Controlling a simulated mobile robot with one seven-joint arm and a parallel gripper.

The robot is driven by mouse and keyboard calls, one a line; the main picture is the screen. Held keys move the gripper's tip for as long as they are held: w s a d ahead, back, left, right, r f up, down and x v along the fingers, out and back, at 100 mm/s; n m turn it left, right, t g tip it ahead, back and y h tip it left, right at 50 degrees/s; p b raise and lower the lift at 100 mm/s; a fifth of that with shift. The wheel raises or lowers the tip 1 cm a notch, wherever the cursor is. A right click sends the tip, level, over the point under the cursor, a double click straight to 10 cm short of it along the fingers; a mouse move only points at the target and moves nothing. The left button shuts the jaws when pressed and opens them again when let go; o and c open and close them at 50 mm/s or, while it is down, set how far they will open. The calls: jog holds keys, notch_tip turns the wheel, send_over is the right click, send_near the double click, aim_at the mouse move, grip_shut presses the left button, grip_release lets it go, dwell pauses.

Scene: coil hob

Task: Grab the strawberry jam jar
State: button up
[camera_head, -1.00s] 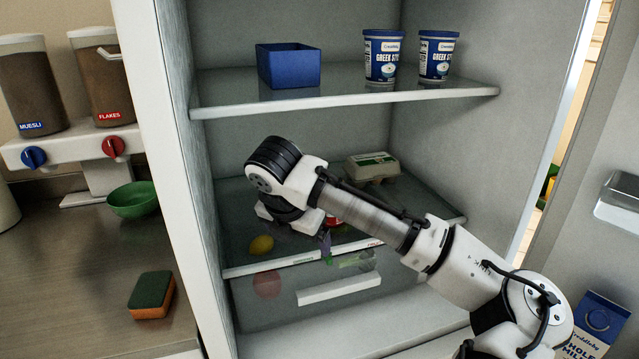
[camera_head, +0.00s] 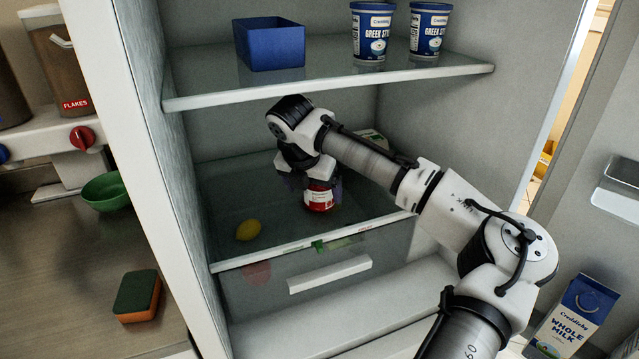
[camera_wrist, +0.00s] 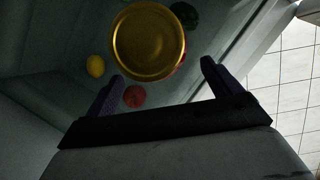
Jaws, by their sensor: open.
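The strawberry jam jar (camera_head: 319,198), red with a pale label, stands upright on the lower glass shelf of the fridge. Its upper part is hidden by my gripper (camera_head: 311,186). In the wrist view its round gold lid (camera_wrist: 148,40) faces the camera. My gripper also shows in the wrist view (camera_wrist: 162,69), open, with its two purple fingers apart and the lid between and beyond their tips. In the head view the fingers are at the left and right of the jar; I cannot tell whether they touch it.
A lemon (camera_head: 248,230) lies on the same shelf, left of the jar. An egg carton (camera_head: 372,138) is partly hidden behind my arm. The upper shelf (camera_head: 330,88) holds a blue bin (camera_head: 268,44) and two yogurt tubs (camera_head: 372,32). The fridge's left wall (camera_head: 150,130) is close by.

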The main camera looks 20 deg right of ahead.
jog(key=w+d+p, duration=0.1)
jog(key=w+d, duration=0.1)
jog(key=shift+w+d+f, duration=0.15)
jog(key=shift+w+d, duration=0.1)
jog(key=shift+w, duration=0.1)
jog(key=shift+w+f, duration=0.1)
jog(key=shift+f, duration=0.3)
jog(key=c, duration=1.5)
